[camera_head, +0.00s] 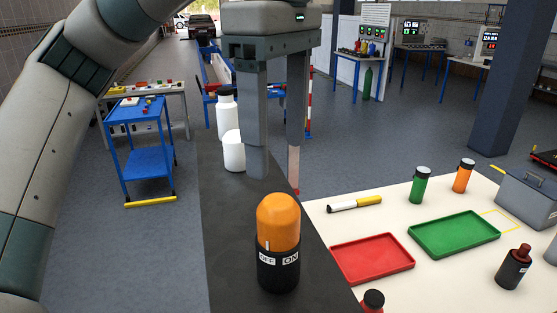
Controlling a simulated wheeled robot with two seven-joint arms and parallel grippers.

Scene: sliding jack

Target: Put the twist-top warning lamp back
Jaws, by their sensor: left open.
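The twist-top warning lamp (278,243) has an orange dome on a black base with OFF and ON labels. It stands upright on the dark narrow surface (232,270) at the front middle. My left gripper (273,180) comes down from above, behind the lamp in the picture. Its two fingers are apart with nothing seen between them. The fingers appear clear of the lamp. My right gripper is out of view.
A white bottle (227,115) and a white cup-like container (234,152) stand beside the left finger. On the cream table are a red tray (371,259), a green tray (454,234), a yellow-and-white marker (355,204), small bottles (420,186) and a grey box (528,200).

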